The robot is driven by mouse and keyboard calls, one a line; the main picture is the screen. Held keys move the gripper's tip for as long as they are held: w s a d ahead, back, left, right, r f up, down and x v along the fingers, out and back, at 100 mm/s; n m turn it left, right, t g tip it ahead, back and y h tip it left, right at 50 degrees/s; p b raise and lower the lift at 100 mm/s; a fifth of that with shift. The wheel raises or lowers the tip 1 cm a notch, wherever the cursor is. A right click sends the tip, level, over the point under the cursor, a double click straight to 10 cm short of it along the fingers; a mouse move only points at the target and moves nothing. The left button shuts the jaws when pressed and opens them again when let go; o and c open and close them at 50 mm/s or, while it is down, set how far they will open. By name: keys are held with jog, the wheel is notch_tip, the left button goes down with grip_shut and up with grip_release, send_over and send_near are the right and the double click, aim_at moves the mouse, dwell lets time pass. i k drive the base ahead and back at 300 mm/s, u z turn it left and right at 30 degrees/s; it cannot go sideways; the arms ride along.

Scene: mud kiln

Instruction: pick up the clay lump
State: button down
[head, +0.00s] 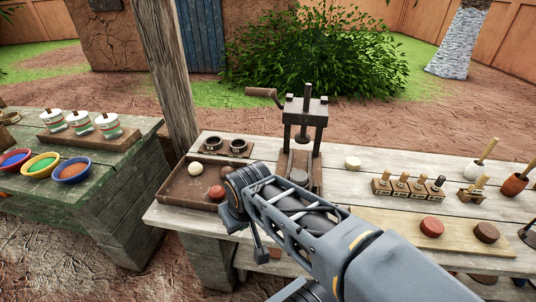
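A shallow brown tray (180,190) sits at the left end of the plank table. In it are round lumps: a cream one (195,168) at the back left, a red-brown one (217,193) nearer the front, and another reddish one (227,170) partly hidden behind my arm's end. I cannot tell which is the task's clay lump. My gripper (244,228) hangs at the tray's right front side, just right of the front red-brown lump. I see it from behind, and my arm hides part of it and the tray's right side.
A screw press (305,115) stands behind my arm. Two dark rings (225,144) sit on a board behind the tray. Stamps (410,187), red and brown discs (431,227) and a pale disc (352,163) lie to the right. A wooden post (168,70) rises behind the tray.

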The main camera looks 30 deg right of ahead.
aim_at(299, 176)
jog(key=z, duration=0.05)
jog(key=k, duration=0.45)
jog(key=z, duration=0.85)
jog(key=i, duration=0.5)
jog(key=u, duration=0.3)
jog(key=k, duration=0.4)
jog(key=u, duration=1.15)
jog(key=i, duration=0.75)
jog(key=z, duration=0.2)
